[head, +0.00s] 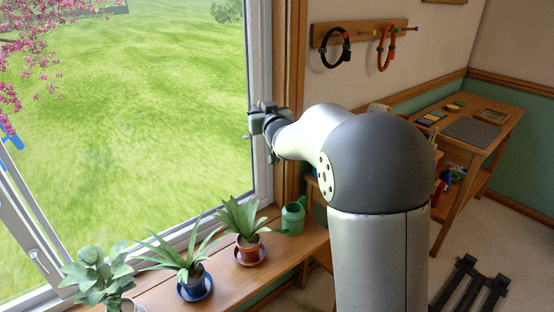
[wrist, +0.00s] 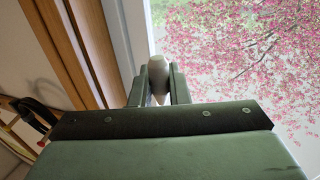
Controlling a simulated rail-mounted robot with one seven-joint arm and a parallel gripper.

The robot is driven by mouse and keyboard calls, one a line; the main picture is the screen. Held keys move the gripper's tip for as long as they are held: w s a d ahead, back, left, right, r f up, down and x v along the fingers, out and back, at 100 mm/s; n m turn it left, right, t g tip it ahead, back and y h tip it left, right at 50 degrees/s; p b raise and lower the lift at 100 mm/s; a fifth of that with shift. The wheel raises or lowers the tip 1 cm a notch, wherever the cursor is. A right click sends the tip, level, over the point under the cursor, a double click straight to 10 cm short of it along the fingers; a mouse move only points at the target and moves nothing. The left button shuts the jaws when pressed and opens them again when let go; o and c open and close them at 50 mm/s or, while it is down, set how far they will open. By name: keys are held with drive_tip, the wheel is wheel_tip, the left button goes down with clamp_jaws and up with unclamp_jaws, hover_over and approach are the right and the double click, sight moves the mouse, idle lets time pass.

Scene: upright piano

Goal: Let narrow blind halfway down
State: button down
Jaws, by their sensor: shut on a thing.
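My gripper (head: 258,122) is at the right side of the window frame, in front of the glass edge. In the wrist view its two fingers are shut on a pale, tapered pull (wrist: 158,78), which looks like a blind cord's end. The pull stands between the fingers, with its rounded end above their tips. The cord itself cannot be made out. The narrow blind does not show in either view, so how far down it hangs cannot be told.
The wooden sill (head: 262,278) below holds several potted plants and a green watering can (head: 292,217). A wooden rack (head: 358,33) with hanging loops is on the wall to the right. A wooden desk (head: 470,130) stands farther right.

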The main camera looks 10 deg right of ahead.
wheel_tip(320, 180, up, 9)
drive_tip(key=p, duration=0.5)
wheel_tip(320, 180, up, 7)
drive_tip(key=p, duration=0.5)
drive_tip(key=d+p, duration=0.1)
drive_tip(key=w+d+p, duration=0.1)
drive_tip(key=d, duration=0.1)
drive_tip(key=w+d+p, duration=0.1)
drive_tip(key=shift+w+d+f, duration=0.15)
drive_tip(key=shift+d+f, duration=0.1)
drive_tip(key=shift+d, duration=0.05)
idle(0.5)
drive_tip(key=c, duration=1.2)
unclamp_jaws()
drive_tip(key=shift+c, duration=0.2)
